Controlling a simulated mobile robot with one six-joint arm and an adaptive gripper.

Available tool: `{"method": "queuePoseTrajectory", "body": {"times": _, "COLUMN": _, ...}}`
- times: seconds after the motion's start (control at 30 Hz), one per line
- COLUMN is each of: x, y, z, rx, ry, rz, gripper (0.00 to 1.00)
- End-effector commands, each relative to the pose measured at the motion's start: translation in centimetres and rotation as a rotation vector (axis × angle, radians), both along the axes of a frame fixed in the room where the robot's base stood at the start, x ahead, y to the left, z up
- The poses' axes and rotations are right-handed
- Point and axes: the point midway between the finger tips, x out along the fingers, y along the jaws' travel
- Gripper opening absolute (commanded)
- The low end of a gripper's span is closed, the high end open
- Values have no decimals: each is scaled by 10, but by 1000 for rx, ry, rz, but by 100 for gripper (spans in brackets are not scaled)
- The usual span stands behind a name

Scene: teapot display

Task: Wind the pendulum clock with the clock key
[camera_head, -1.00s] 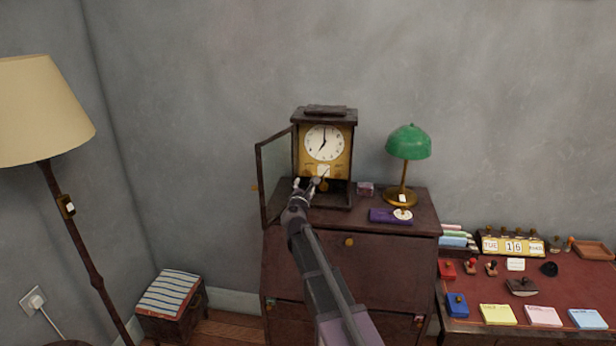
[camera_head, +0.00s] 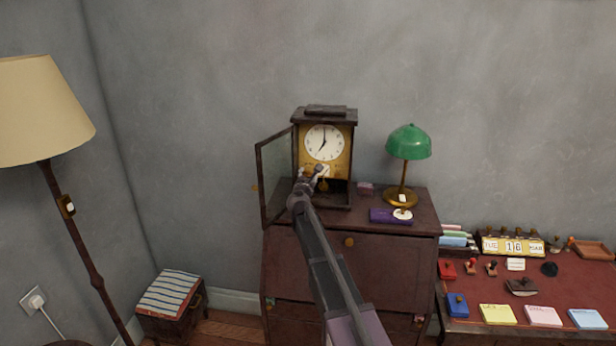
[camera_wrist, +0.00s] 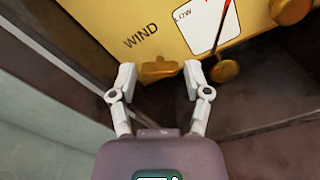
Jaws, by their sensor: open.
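The pendulum clock (camera_head: 324,122) stands on the cabinet with its glass door (camera_head: 276,178) swung open to the left. In the wrist view its brass plate (camera_wrist: 100,22) bears the word WIND. Below that word a brass winged piece, which looks like the clock key (camera_wrist: 160,68), sits at the plate's lower edge. A white gauge (camera_wrist: 207,28) reading LOW, with a red needle, is to its right. My gripper (camera_wrist: 159,82) is open, one finger on each side of the key, apparently not closed on it. In the head view my gripper (camera_head: 311,174) is at the clock's lower front.
The open door stands close to the left of my gripper. A brass round piece (camera_wrist: 225,71) hangs just right of the right finger. On the cabinet top (camera_head: 425,204) are a green lamp (camera_head: 408,143), a purple item (camera_head: 384,215) and a small pink box (camera_head: 366,188).

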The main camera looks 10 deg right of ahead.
Motion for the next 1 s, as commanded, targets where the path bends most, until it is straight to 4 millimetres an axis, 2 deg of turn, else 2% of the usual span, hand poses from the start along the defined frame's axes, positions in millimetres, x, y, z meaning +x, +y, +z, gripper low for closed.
{"method": "queuePoseTrajectory", "body": {"times": 0.03, "x": 0, "y": 0, "z": 0, "rx": 0, "ry": 0, "rz": 0, "gripper": 60}}
{"method": "queuePoseTrajectory", "body": {"times": 0.23, "x": 0, "y": 0, "z": 0, "rx": 0, "ry": 0, "rz": 0, "gripper": 1}}
{"method": "queuePoseTrajectory", "body": {"times": 0.67, "x": 0, "y": 0, "z": 0, "rx": 44, "ry": -14, "rz": 0, "gripper": 1}}
{"method": "queuePoseTrajectory", "body": {"times": 1.0, "x": 0, "y": 0, "z": 0, "rx": 231, "ry": -75, "rz": 0, "gripper": 1}}
